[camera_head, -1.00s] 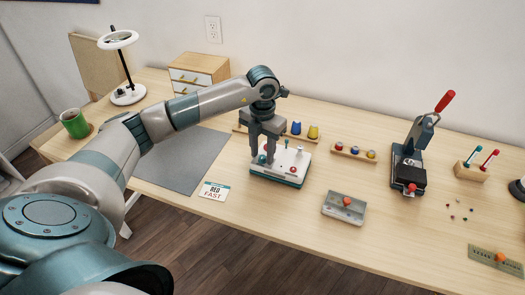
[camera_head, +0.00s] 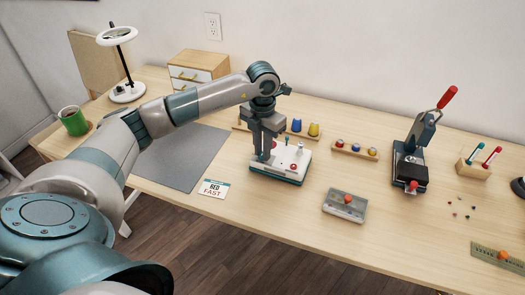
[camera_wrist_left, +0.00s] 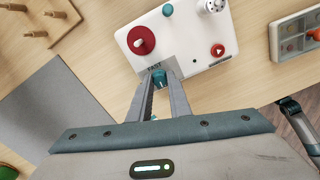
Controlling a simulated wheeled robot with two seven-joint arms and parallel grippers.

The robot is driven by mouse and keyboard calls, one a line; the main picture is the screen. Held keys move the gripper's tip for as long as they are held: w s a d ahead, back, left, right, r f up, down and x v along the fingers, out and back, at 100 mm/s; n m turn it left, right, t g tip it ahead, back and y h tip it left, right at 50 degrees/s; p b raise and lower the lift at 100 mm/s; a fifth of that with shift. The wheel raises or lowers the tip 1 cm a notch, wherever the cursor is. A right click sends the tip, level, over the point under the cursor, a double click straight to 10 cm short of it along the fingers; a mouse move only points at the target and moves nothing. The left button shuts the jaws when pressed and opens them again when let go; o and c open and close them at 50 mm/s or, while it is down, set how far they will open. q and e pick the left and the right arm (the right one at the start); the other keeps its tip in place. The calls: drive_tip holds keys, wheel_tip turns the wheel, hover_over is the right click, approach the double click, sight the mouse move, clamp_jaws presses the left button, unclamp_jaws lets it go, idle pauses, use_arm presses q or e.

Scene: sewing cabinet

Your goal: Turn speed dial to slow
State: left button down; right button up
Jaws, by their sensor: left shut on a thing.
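The white machine (camera_head: 285,170) with a teal base stands on the table in the head view. Its top also shows in the wrist view (camera_wrist_left: 190,48), with a red spool, a teal knob and a red button. A small teal dial (camera_wrist_left: 160,80) sits at its near edge, close to the printed word FAST. My left gripper (camera_head: 266,157) reaches down over the machine. In the wrist view its fingers (camera_wrist_left: 160,88) are closed on the dial's two sides. The dial's pointer is too small to read. My right gripper is out of view.
A card (camera_head: 213,188) reading FAST lies front-left of the machine. A grey mat (camera_head: 185,160) lies to the left. A spool rack (camera_head: 300,131) stands behind.

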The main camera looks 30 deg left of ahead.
use_arm(q)
drive_tip(key=c, duration=1.6)
unclamp_jaws()
drive_tip(key=shift+c, duration=0.2)
drive_tip(key=shift+r, duration=0.1)
